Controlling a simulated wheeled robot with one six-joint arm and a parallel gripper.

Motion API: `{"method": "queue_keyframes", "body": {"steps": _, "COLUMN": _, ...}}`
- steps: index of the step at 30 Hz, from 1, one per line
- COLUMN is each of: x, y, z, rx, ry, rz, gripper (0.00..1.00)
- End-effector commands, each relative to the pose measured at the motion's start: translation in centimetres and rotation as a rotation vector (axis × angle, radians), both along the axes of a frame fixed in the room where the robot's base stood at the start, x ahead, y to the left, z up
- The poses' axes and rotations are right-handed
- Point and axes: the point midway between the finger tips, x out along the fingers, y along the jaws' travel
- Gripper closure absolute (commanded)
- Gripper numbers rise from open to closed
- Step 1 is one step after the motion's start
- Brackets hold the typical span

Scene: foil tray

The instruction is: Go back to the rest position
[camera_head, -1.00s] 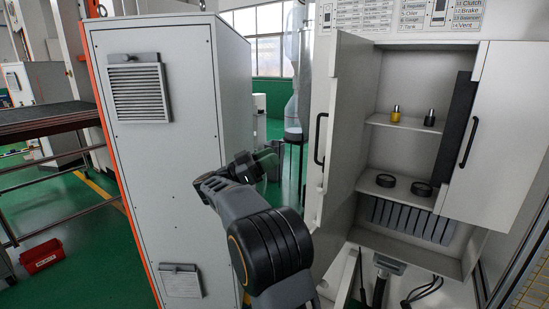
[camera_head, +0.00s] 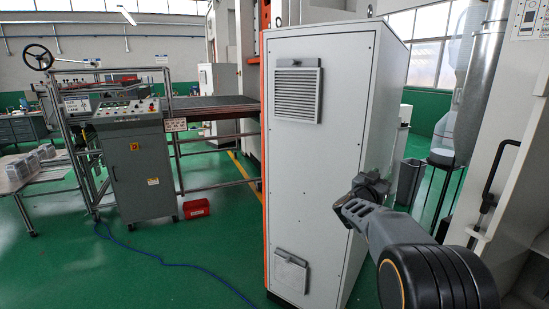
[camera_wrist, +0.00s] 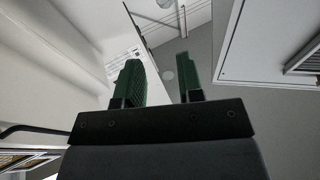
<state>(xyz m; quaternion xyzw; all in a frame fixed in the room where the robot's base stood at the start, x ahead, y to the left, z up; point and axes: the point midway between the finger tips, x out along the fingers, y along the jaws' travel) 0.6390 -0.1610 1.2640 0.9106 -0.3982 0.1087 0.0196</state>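My gripper (camera_wrist: 158,62) shows in the wrist view with its two green fingers apart and nothing between them. In the head view my gripper end (camera_head: 372,184) is at the right, in front of the tall grey cabinet and partly hidden by my own arm. I cannot tell from there whether it touches anything. The foil tray is not in view.
The tall grey cabinet (camera_head: 325,165) with orange edging stands close ahead. Blue hose (camera_head: 180,264) crosses the open green floor. A white cabinet (camera_head: 500,150) borders the right.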

Motion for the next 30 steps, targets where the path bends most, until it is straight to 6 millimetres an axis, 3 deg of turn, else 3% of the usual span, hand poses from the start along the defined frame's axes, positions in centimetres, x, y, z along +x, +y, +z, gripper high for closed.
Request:
{"method": "queue_keyframes", "body": {"steps": 3, "x": 1.0, "y": 4.3, "z": -2.9, "rx": 0.124, "ry": 0.138, "rz": 0.309, "gripper": 0.66}}
{"method": "queue_keyframes", "body": {"steps": 7, "x": -1.0, "y": 9.5, "z": -6.9, "rx": 0.282, "ry": 0.358, "rz": 0.576, "gripper": 0.66}}
{"method": "queue_keyframes", "body": {"steps": 11, "x": -6.6, "y": 13.9, "z": -11.3, "rx": 0.445, "ry": 0.644, "rz": 0.747, "gripper": 0.66}}
{"method": "queue_keyframes", "body": {"steps": 13, "x": -10.8, "y": 15.5, "z": -13.4, "rx": 0.524, "ry": 0.814, "rz": 0.79, "gripper": 0.66}}
{"method": "queue_keyframes", "body": {"steps": 18, "x": -22.6, "y": 16.8, "z": -17.3, "rx": 0.646, "ry": 1.212, "rz": 0.761, "gripper": 0.66}}
{"method": "queue_keyframes", "body": {"steps": 22, "x": -30.0, "y": 16.2, "z": -18.4, "rx": 0.642, "ry": 1.409, "rz": 0.692, "gripper": 0.66}}
{"method": "queue_keyframes", "body": {"steps": 25, "x": -32.5, "y": 15.7, "z": -18.3, "rx": 0.59, "ry": 1.438, "rz": 0.679, "gripper": 0.66}}
{"method": "queue_keyframes", "body": {"steps": 30, "x": -33.5, "y": 15.9, "z": -17.0, "rx": 0.548, "ry": 1.38, "rz": 0.697, "gripper": 0.66}}
